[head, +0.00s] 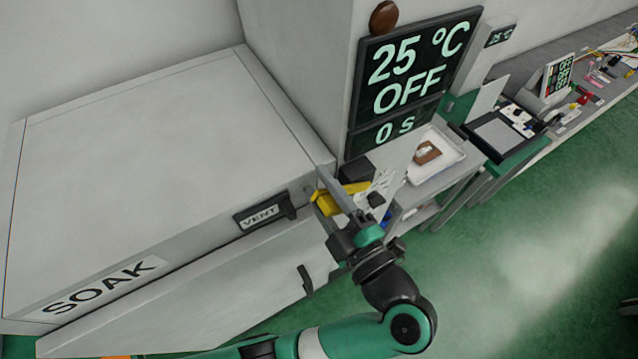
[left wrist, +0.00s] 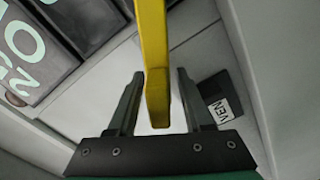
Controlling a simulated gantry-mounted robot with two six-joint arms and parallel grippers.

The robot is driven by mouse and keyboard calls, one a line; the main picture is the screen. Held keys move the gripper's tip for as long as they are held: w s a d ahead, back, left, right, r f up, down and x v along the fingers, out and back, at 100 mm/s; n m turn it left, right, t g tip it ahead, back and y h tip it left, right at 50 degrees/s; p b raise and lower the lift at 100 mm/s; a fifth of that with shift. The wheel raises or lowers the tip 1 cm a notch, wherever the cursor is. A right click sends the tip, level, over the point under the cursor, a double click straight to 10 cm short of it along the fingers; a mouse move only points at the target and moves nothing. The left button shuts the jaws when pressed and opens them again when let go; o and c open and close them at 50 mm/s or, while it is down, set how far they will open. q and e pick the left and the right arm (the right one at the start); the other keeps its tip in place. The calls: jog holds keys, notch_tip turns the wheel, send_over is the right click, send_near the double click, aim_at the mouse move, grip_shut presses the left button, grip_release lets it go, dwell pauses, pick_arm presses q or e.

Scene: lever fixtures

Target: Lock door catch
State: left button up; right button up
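A yellow lever (head: 354,188), which I take to be the door catch, sticks out at the right front corner of the grey SOAK cabinet (head: 140,130). My left gripper (head: 325,190) is at this lever and partly covers it in the head view. In the left wrist view, the yellow lever (left wrist: 155,90) runs down between the two fingers of my left gripper (left wrist: 160,73). My right gripper is in neither view.
A VENT label (head: 260,216) with a black part is left of the lever. A dark display (head: 415,75) reads 25 °C, OFF, 0 s above it. A black handle (head: 306,280) is lower on the front.

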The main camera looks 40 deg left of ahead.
pick_arm(q)
grip_shut()
dwell(1.2)
